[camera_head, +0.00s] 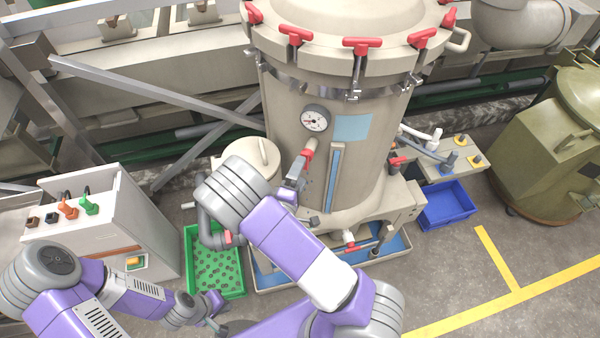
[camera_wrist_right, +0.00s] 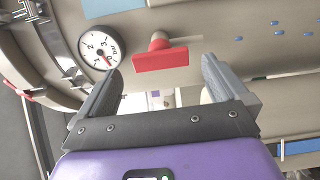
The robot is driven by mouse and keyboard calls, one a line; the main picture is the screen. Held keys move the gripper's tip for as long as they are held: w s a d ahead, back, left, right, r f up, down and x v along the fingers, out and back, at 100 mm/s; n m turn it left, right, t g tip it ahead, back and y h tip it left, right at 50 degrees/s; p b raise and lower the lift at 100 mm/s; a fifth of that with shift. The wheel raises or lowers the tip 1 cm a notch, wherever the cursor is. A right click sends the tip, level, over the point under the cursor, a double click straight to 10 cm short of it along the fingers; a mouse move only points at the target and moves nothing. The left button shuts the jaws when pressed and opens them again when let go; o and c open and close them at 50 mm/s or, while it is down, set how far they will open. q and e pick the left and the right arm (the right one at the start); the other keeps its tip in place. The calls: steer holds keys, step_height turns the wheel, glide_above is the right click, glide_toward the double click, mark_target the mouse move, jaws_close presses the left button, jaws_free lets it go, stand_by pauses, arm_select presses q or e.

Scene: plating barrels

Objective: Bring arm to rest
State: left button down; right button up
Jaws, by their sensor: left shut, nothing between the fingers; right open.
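My right arm reaches up in front of the large beige barrel (camera_head: 385,110). My right gripper (camera_head: 297,178) is beside the barrel's front, close to a red valve handle (camera_head: 307,153) below the pressure gauge (camera_head: 314,120). In the right wrist view the fingers of this gripper (camera_wrist_right: 162,68) are apart with nothing held. The red handle (camera_wrist_right: 160,57) shows beyond and between them, and the gauge (camera_wrist_right: 99,50) is to its left. My left gripper (camera_head: 213,323) is shut and empty, low at the front edge of the green crate; its tips are small in the picture.
A green crate (camera_head: 240,292) stands left of the barrel's base. A white control box (camera_head: 150,225) with orange and green knobs is at left. A blue bin (camera_head: 447,203) is right of the barrel. The floor at lower right, with yellow lines, is clear.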

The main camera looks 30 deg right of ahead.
steer(key=s+a+f+m+g+y+b, duration=0.1)
steer(key=s+f+m+g+y+b, duration=0.2)
steer(key=f, duration=0.8)
steer(key=s+a+f+m+g+y+b, duration=0.1)
steer(key=a+f+m+g+y+b, duration=0.3)
steer(key=f, duration=0.7)
steer(key=s+a+f+m+g+y+b, duration=0.4)
steer(key=s+a+f+y, duration=0.6)
steer(key=s, duration=0.3)
steer(key=shift+s+f+y+b, duration=0.25)
steer(key=shift+f+y+b, duration=0.15)
steer(key=shift+f, duration=0.1)
